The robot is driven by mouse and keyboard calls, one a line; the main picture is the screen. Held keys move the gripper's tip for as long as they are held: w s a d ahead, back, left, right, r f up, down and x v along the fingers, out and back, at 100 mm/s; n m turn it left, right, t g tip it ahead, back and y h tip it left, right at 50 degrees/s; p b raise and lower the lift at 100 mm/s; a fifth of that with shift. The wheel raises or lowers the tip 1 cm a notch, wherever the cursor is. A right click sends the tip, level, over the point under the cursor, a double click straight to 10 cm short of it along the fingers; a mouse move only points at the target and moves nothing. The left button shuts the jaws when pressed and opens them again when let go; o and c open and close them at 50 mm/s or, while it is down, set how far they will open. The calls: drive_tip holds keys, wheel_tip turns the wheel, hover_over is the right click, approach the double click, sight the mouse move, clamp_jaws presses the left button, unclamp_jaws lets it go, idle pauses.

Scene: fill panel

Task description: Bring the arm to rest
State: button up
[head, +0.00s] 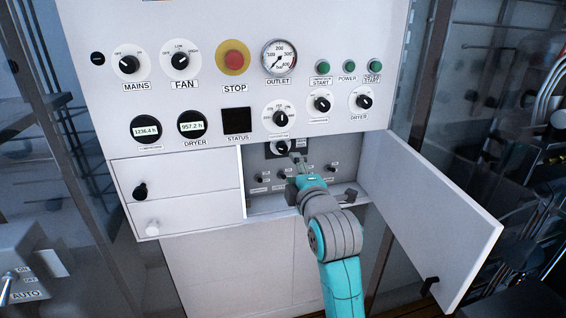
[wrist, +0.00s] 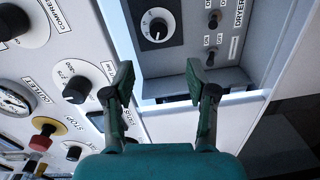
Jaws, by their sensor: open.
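My gripper (head: 298,160) is at the opening of the recessed compartment (head: 258,204) in the lower part of the white panel (head: 225,80). In the wrist view my gripper (wrist: 165,80) shows two green fingers apart, with nothing between them. Beyond the fingertips is a black-plated rotary knob (wrist: 157,29), which also shows in the head view (head: 282,147) just left of the fingers. The fingers appear apart from it. My arm reaches up from the bottom of the head view, bent at the wrist.
The compartment's white door (head: 435,215) stands open to the right of my arm, with a black handle (head: 429,283). Small toggles (wrist: 213,20) sit inside the compartment. A red STOP button (head: 234,58) is above. Two closed drawers or doors (head: 180,175) are at left.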

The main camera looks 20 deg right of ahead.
drive_tip(key=s+f+m+g, duration=0.1)
drive_tip(key=s+f+m, duration=0.3)
drive_tip(key=s+f, duration=0.85)
drive_tip(key=s+f+m, duration=0.4)
drive_tip(key=s+f, duration=0.6)
drive_tip(key=f, duration=0.5)
drive_tip(key=s+m+g, duration=0.1)
drive_tip(key=s+m, duration=0.7)
drive_tip(key=s, duration=2.4)
drive_tip(key=shift+s+d+f+m+g, duration=0.2)
drive_tip(key=shift+f+m+g, duration=0.1)
drive_tip(key=shift+f+g, duration=0.1)
